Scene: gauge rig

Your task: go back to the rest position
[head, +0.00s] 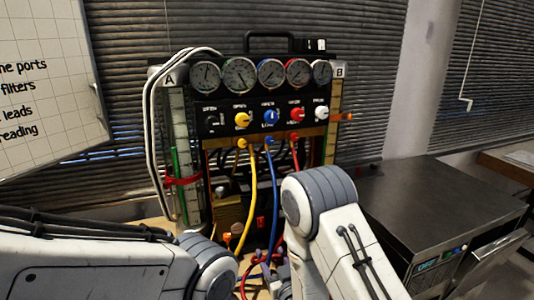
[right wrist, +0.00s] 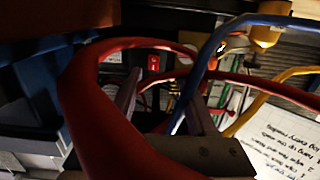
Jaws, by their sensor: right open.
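My right gripper (right wrist: 165,108) is open in the right wrist view, with its two fingers apart. A thick red hose (right wrist: 88,95) loops close in front of the camera and partly covers the gripper. A blue hose (right wrist: 208,55) passes near the fingers; I cannot tell whether any hose lies between them. In the head view my right arm reaches low in front of the gauge rig (head: 225,125), and its gripper is mostly hidden by the arm and hoses. My left arm comes in from the left; its gripper does not show.
Yellow (head: 251,190), blue (head: 274,185) and red (head: 295,152) hoses hang from the rig near my right arm. A dark metal-topped cabinet (head: 430,200) stands right. A whiteboard (head: 45,80) is at left. A printed sheet (right wrist: 275,140) lies below the hoses.

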